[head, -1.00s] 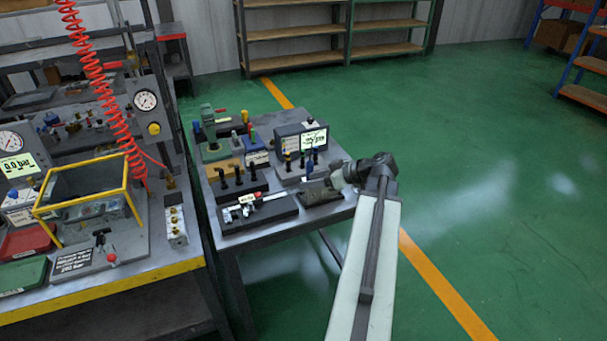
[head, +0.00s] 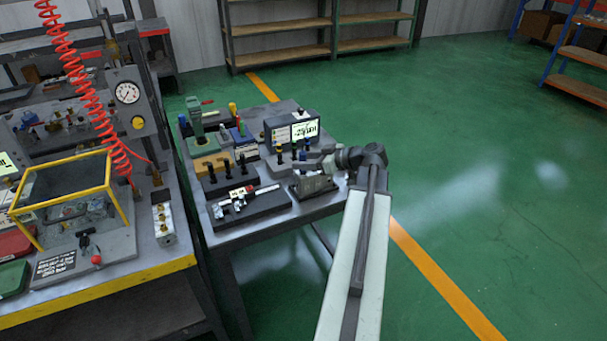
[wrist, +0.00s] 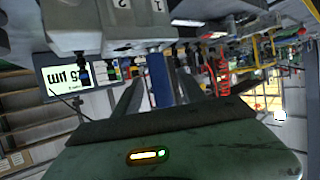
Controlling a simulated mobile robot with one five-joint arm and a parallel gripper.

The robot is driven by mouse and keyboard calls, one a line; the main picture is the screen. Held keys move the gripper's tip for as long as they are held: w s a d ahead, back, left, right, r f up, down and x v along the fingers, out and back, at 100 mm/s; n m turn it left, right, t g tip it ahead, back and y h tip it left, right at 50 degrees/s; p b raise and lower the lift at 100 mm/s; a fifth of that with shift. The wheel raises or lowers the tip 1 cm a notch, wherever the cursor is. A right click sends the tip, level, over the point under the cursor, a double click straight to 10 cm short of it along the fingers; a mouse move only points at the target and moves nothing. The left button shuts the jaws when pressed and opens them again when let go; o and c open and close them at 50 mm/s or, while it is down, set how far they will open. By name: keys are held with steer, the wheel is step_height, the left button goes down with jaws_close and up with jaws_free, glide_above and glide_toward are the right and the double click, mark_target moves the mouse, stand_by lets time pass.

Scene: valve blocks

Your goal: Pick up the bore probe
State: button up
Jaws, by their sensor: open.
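Several dark upright probes with coloured tops stand in a grey numbered rack (wrist: 110,25) in front of a display box (head: 292,131). In the wrist view, which is upside down, a blue probe (wrist: 160,90) sticks out of the rack, in line with the gap between my two fingers. I cannot tell for sure that it is the bore probe. My gripper (wrist: 158,95) is open and empty, with one finger on each side of the blue probe in the picture. The depth between them is unclear. In the head view my gripper (head: 308,164) is over the bench's right side and hides part of the rack.
On the small bench (head: 225,238) lie a caliper on a dark block (head: 250,203) and a second rack of black pins (head: 227,180). A larger workbench with a yellow-framed box (head: 68,190) stands to the left. Open green floor (head: 480,220) lies to the right.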

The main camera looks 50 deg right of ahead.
steer(key=shift+w+a+f, duration=0.1)
steer(key=shift+w+f, duration=0.1)
steer(key=shift+w, duration=0.2)
steer(key=shift+r, duration=0.1)
jaws_close()
step_height(320, 180, up, 10)
steer(key=p, duration=1)
steer(key=shift+r, duration=0.15)
